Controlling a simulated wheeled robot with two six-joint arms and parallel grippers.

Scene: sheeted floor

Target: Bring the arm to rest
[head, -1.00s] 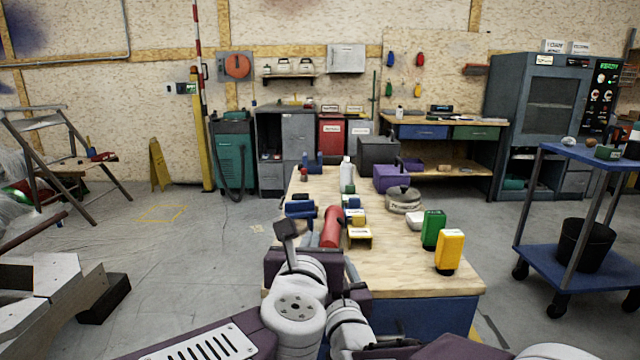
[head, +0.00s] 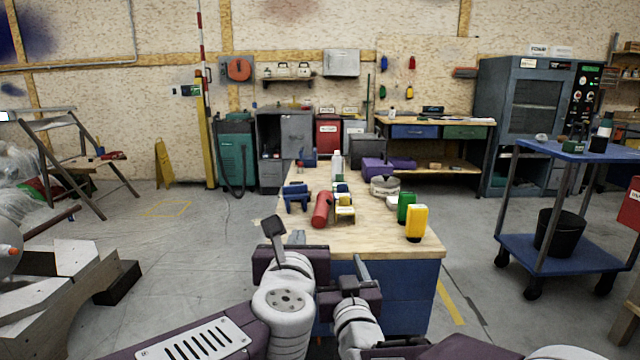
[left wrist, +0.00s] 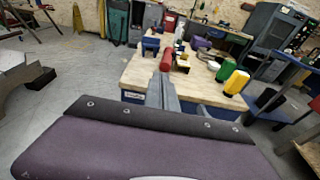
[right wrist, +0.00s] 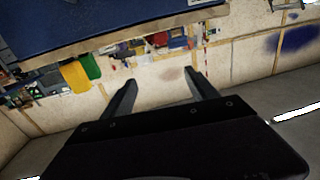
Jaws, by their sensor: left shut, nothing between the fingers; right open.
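In the head view my left gripper (head: 297,238) is shut and empty, in front of the workbench's near left corner. In the left wrist view its fingers (left wrist: 163,92) are together and point toward the bench top. My right gripper (head: 348,268) is lower and to the right, in front of the bench's near side. In the right wrist view its two fingers (right wrist: 161,88) stand apart with nothing between them. That view is upside down, with the bench at its top.
The wooden workbench (head: 375,239) carries a red cylinder (head: 321,210), a green container (head: 405,207), a yellow container (head: 416,223) and several other items. A blue cart (head: 560,255) stands right. A folding ladder (head: 70,160) stands left. Open floor (head: 190,245) lies left of the bench.

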